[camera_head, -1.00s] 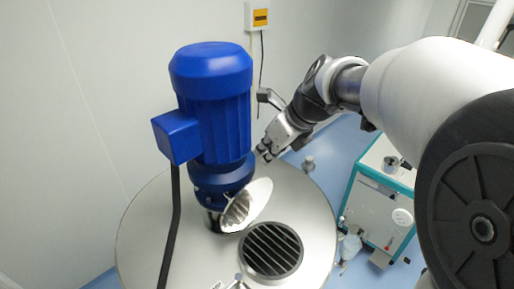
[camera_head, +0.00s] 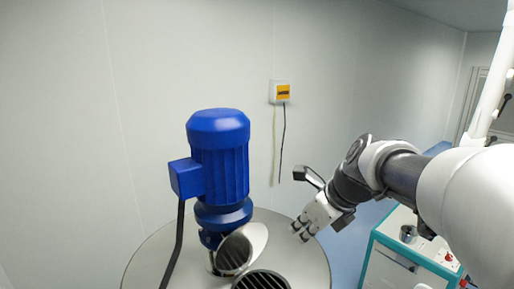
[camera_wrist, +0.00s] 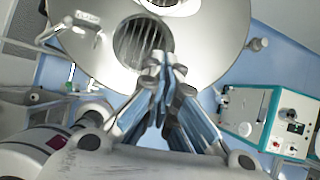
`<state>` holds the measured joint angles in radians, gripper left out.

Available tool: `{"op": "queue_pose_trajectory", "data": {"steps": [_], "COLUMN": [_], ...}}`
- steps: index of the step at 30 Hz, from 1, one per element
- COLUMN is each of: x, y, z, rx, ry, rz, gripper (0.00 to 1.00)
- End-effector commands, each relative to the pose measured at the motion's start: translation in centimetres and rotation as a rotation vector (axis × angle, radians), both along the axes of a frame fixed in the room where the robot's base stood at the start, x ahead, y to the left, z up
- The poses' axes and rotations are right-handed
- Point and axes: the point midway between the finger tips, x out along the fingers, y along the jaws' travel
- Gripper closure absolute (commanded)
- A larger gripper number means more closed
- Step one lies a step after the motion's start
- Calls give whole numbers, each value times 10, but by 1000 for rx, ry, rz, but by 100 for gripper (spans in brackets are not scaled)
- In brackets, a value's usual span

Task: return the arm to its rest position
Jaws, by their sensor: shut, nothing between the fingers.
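My gripper (camera_head: 302,229) hangs at the end of my arm, near the right edge of the round steel tank lid (camera_head: 300,248) in the head view. Its fingers are shut and empty. In the wrist view the gripper's fingertips (camera_wrist: 165,65) come together in front of the lid's barred opening (camera_wrist: 143,42). I cannot tell how far above the lid they are. My arm reaches in from the right side of the head view.
A blue motor (camera_head: 218,155) stands upright on the lid, left of my gripper. An open steel flap (camera_head: 243,246) stands beside the barred opening. A teal-and-white cabinet (camera_head: 392,262) is at the lower right. A small box (camera_head: 281,92) hangs on the back wall.

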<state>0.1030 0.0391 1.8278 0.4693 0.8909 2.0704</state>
Motion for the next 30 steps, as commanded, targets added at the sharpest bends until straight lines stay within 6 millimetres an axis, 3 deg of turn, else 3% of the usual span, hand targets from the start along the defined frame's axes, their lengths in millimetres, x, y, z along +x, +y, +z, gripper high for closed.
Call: {"op": "queue_pose_trajectory", "data": {"steps": [1,8,14,30], "x": [-6,-35,-74,-217], "y": [1,1,-1,-22], "z": [-12,-43,-88,-290], "rx": [-23,-157,-327,-955], "ry": [-12,-73,-144,-336], "rz": [37,239,502,1620], "gripper": [100,100,100,100]}}
